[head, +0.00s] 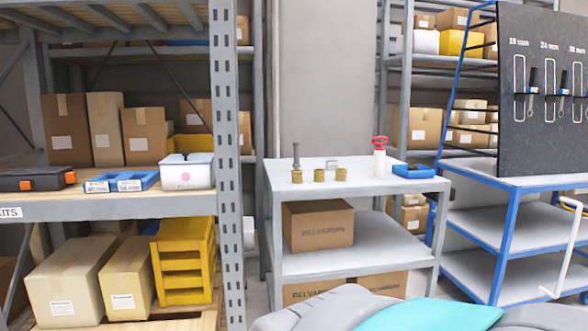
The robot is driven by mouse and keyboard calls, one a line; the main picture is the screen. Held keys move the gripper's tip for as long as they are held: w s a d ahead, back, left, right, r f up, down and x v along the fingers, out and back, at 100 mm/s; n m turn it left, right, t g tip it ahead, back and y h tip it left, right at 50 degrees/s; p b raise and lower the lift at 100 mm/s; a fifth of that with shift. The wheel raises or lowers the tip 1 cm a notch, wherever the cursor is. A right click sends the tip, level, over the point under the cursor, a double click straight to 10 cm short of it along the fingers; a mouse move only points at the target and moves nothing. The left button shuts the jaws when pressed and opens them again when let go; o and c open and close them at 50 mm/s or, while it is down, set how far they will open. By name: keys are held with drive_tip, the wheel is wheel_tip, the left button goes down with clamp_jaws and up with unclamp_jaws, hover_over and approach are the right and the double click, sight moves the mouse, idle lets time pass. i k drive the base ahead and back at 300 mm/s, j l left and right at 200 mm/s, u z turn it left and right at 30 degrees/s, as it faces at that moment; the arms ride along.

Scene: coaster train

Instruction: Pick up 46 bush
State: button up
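Several small things stand on the white top of the grey table (390,186) in the middle of the head view. Among them are three short brass-coloured bushes in a row: a left one (297,176), a middle one (319,175) and a right one (341,174). No size marking is readable on them, so I cannot tell which is the 46 bush. A dark upright pin (296,155) rises at the left bush. A small grey bracket-like thing (332,164) is behind the other two. My gripper is not in view.
A white bottle with a red top (380,157) and a blue tray (413,171) stand right of the bushes. A tall shelf upright (224,150) is at the left. A blue-framed rack (497,240) with a dark tool board (530,130) is at the right. The table's front strip is clear.

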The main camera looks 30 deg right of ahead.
sight(296, 175)
drive_tip(key=l, duration=0.45)
drive_tip(key=i+l+z, duration=0.1)
drive_tip(key=l, duration=0.3)
drive_tip(key=i+l, duration=0.15)
drive_tip(key=l, duration=0.7)
drive_tip(key=i+l+z, duration=0.1)
drive_tip(key=l, duration=0.35)
